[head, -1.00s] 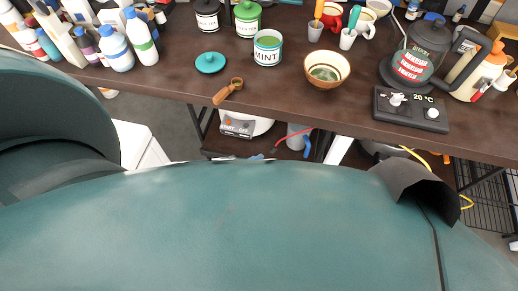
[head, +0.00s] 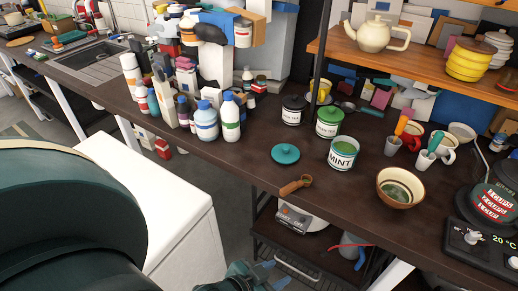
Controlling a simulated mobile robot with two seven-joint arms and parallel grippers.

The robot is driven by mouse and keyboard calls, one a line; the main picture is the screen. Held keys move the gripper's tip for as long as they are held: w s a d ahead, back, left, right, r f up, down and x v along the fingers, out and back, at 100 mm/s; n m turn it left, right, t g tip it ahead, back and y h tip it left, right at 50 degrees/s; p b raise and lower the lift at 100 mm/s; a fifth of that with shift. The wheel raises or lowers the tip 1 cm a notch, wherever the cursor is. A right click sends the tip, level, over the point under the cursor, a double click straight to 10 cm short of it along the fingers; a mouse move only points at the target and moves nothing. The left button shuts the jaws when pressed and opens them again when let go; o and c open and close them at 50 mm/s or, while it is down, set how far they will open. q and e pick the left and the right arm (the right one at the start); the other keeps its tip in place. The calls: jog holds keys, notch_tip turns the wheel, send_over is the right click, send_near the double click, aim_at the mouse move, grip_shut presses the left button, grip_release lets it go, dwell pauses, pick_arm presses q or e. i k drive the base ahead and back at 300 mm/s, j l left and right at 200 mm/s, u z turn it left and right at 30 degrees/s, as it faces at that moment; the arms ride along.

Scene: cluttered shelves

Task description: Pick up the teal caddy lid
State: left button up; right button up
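The teal caddy lid (head: 285,153) lies flat on the dark wooden counter, a round disc with a small knob on top. It sits behind the wooden-handled scoop and left of the open MINT caddy (head: 343,153). My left gripper (head: 274,274) shows at the bottom edge, below and in front of the counter, well apart from the lid. Its two bluish fingers look spread with nothing between them. My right gripper is not in view.
The wooden-handled scoop (head: 294,186) lies near the counter's front edge. Bottles (head: 206,121) stand left, black (head: 293,110) and green (head: 328,122) lidded caddies behind, a brown bowl (head: 400,187) right. A white cabinet (head: 150,190) stands below left; a lower shelf holds a scale (head: 293,217).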

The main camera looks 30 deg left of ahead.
aim_at(287, 154)
jog(key=u, duration=0.85)
